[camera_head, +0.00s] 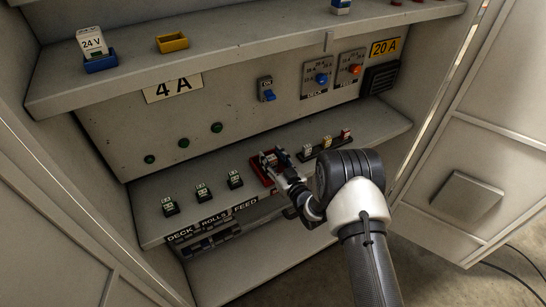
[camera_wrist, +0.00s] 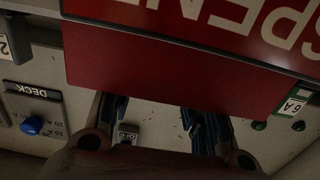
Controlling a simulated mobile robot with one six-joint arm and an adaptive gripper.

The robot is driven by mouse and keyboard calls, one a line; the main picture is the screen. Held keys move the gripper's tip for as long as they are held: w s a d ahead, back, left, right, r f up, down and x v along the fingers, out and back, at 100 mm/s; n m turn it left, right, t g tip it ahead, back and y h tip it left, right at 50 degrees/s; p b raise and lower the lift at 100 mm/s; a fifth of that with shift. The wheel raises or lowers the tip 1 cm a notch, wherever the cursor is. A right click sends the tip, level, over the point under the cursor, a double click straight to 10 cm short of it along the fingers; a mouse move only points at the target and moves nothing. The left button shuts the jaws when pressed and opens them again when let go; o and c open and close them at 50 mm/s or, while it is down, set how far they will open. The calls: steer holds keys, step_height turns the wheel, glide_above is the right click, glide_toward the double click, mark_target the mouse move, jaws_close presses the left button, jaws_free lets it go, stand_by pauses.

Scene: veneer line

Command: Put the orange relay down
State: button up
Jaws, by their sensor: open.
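I cannot make out an orange relay in either view. My gripper (camera_head: 272,163) is at the lower shelf, over a red box (camera_head: 257,171) that it partly hides. In the wrist view my gripper (camera_wrist: 155,125) has its two dark fingers spread apart, and no held object can be made out between them. The red box (camera_wrist: 160,75) fills the upper middle of that view, with large white upside-down letters, partly cut off, that read like "SPEN". Whatever lies inside the box is hidden.
Knobs and switches line the back panel (camera_head: 225,100).

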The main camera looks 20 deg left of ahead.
steer(key=shift+s+f+p, duration=0.1)
steer(key=shift+s+p, duration=0.3)
steer(key=shift+s, duration=0.05)
steer(key=p+v, duration=0.1)
steer(key=v, duration=1)
steer(key=shift+d+r, duration=0.25)
steer(key=shift+d, duration=0.05)
